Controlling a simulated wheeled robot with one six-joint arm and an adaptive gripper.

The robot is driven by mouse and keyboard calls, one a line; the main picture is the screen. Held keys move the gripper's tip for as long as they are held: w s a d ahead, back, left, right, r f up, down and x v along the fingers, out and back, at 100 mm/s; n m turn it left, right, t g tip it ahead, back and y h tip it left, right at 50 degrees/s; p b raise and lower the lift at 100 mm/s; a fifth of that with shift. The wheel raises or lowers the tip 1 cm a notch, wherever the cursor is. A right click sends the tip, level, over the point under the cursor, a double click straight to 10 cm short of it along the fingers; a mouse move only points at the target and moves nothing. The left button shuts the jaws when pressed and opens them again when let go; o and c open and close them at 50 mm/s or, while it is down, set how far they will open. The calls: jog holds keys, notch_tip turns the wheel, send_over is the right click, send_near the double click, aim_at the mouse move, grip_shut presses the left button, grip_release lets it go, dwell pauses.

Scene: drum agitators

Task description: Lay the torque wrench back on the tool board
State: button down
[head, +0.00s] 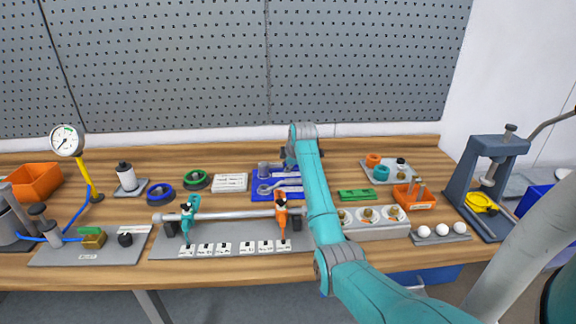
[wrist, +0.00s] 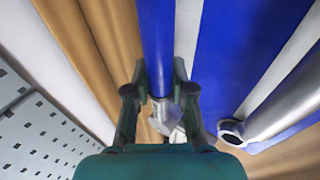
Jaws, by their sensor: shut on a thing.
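The blue tool board (head: 257,192) lies on the bench near its middle, with pale tool outlines and grey metal tools on it. It fills the right side of the wrist view (wrist: 222,45). My gripper (wrist: 158,72) is shut on a slim bar with a blue length and a silver part (wrist: 157,40), which I take as the torque wrench. The bar lies alongside the board's edge in the wrist view; whether it touches the board or bench I cannot tell. In the head view my gripper (head: 289,158) is at the board's back edge, mostly hidden by my arm.
A silver tubular tool (wrist: 280,105) lies on the board at right. A white labelled block (head: 230,182) stands left of the board, a green piece (head: 356,195) right. A rail with teal and orange clamps (head: 240,215) stands in front. The pegboard (head: 200,70) rises behind.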

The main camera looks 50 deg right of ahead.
jog(key=shift+f, duration=0.25)
jog(key=c, duration=0.9)
grip_release()
jog(key=v, duration=1.2)
